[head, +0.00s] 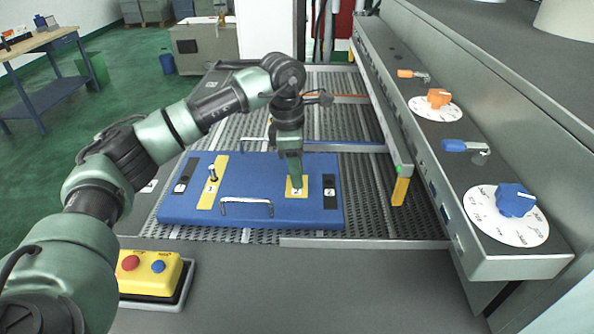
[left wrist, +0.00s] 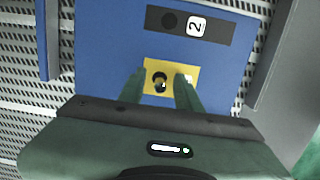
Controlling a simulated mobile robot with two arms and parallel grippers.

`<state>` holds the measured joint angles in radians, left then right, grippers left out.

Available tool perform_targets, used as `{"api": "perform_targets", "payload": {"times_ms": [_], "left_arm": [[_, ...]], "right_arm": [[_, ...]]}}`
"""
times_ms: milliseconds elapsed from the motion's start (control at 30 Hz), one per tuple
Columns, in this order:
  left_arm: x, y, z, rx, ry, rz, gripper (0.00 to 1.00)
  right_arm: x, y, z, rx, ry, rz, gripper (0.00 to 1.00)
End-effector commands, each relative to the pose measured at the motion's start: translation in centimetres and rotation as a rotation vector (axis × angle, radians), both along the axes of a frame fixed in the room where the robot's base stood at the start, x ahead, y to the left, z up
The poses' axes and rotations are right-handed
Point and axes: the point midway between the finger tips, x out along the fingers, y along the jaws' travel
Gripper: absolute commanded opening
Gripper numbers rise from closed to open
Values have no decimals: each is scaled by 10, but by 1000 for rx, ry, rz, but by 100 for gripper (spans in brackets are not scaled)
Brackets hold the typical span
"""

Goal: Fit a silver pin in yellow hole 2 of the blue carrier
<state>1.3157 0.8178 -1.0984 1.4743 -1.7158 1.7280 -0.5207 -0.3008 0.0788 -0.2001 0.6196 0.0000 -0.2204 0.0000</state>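The blue carrier (head: 235,214) lies flat on the slatted bed. A silver pin (head: 212,173) stands upright in its left yellow plate (head: 208,197). My left gripper (head: 296,186) points down at the right yellow plate (head: 303,192). In the left wrist view, my left gripper (left wrist: 160,92) is open, one finger on either side of the hole (left wrist: 160,76) in this yellow plate (left wrist: 150,63). A small bright silver piece (left wrist: 161,86) shows in that hole, between the fingers and apart from both; how deep it sits I cannot tell. My right gripper is not in view.
Black plates lie at the carrier's left (head: 185,176) and right (head: 330,188) ends. Wire handles (head: 246,201) stand up from its edges. A grey control panel (head: 455,180) with knobs runs along the right. A yellow button box (head: 148,275) sits at the front left.

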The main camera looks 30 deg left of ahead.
Motion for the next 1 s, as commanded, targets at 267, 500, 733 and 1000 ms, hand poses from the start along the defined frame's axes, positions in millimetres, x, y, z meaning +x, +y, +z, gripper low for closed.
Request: {"api": "perform_targets", "payload": {"times_ms": [267, 500, 733, 1000], "left_arm": [[-1, 3, 36, 0, -6, 0, 33], [-4, 9, 87, -1, -4, 0, 33], [-6, 12, 116, 0, -1, 0, 33], [-6, 13, 122, 0, 0, 0, 33]], "right_arm": [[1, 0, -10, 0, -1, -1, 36], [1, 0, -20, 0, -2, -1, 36], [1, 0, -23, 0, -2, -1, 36], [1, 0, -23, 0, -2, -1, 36]]}}
